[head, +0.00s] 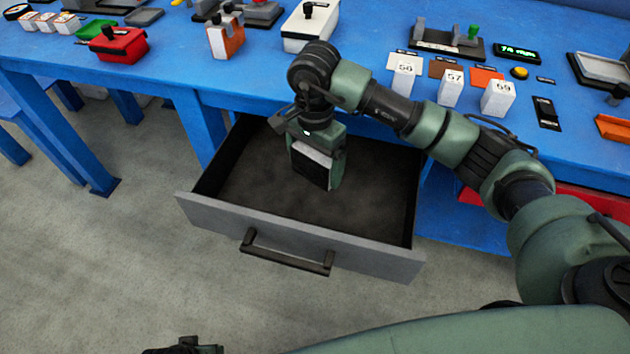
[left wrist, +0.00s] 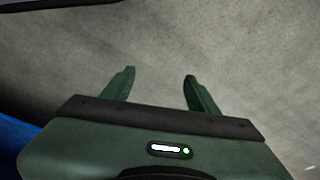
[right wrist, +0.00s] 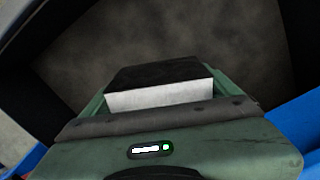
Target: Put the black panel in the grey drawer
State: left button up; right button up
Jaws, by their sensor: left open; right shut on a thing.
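The grey drawer (head: 300,238) is pulled out from under the blue table and its dark inside looks empty. My right gripper (head: 316,178) points down inside the drawer's outline, shut on the black panel (head: 309,171). The panel has a black face and a white side, and it also shows between the fingers in the right wrist view (right wrist: 155,74). I cannot tell whether the panel touches the drawer floor (right wrist: 220,45). My left gripper (left wrist: 158,75) is open and empty over the grey floor.
The blue table (head: 360,70) stands behind the drawer. On it are white blocks numbered 56 (head: 404,77), 57 (head: 451,88) and 59 (head: 498,98), a red box (head: 118,45) and a white box (head: 310,27). The drawer handle (head: 287,252) faces me. The floor in front is clear.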

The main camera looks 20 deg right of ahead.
aim_at(315, 152)
pick_arm(q)
jog(key=shift+w+r+b, duration=0.1)
jog(key=shift+r+b, duration=0.2)
jog(key=shift+r, duration=0.9)
pick_arm(e)
jog(key=shift+f, duration=3)
jog(key=o, duration=1.1)
pick_arm(q)
jog(key=shift+r, duration=0.35)
pick_arm(e)
jog(key=shift+o, duration=0.2)
pick_arm(q)
jog(key=shift+w, duration=0.15)
pick_arm(e)
jog(key=shift+r, duration=0.1)
pick_arm(q)
jog(key=f, duration=0.2)
jog(key=s+f+p, duration=0.1)
jog(key=f, duration=0.2)
pick_arm(e)
notch_tip(315, 152, up, 12)
jog(key=shift+f, duration=0.1)
